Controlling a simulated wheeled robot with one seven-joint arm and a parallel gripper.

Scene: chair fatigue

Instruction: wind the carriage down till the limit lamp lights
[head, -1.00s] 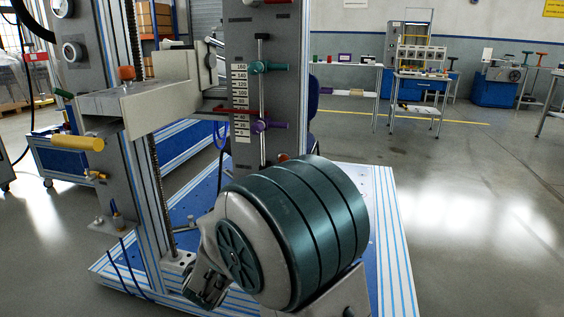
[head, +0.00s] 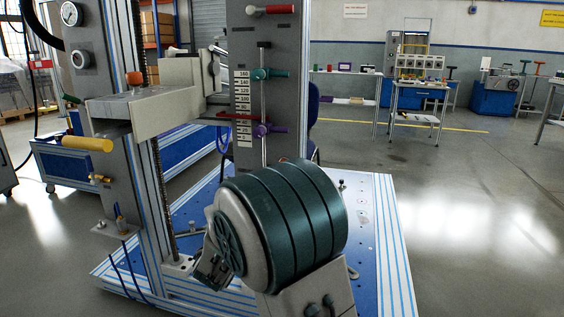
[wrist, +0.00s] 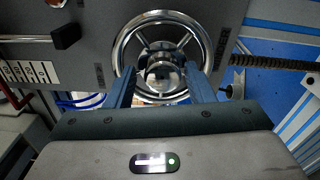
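The carriage (head: 150,112), a pale grey block with a bracket, sits on the upright. A red pointer (head: 238,118) crosses the lower half of the numbered scale (head: 242,96). A teal clamp (head: 270,74) is above the pointer and a purple clamp (head: 270,130) below it on a thin rod. In the wrist view a chrome handwheel (wrist: 188,40) with spokes faces my gripper (wrist: 164,80). Its two blue-grey fingers are apart, one on each side of the wheel's hub (wrist: 161,76); contact cannot be told. In the head view the handwheel is hidden. I cannot make out which part is the limit lamp.
My teal arm link fills the lower middle of the head view. A yellow handle (head: 88,144) and an orange knob (head: 135,77) project near the carriage. The blue slotted base plate (head: 365,215) lies below. Floor at right is clear; benches stand far behind.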

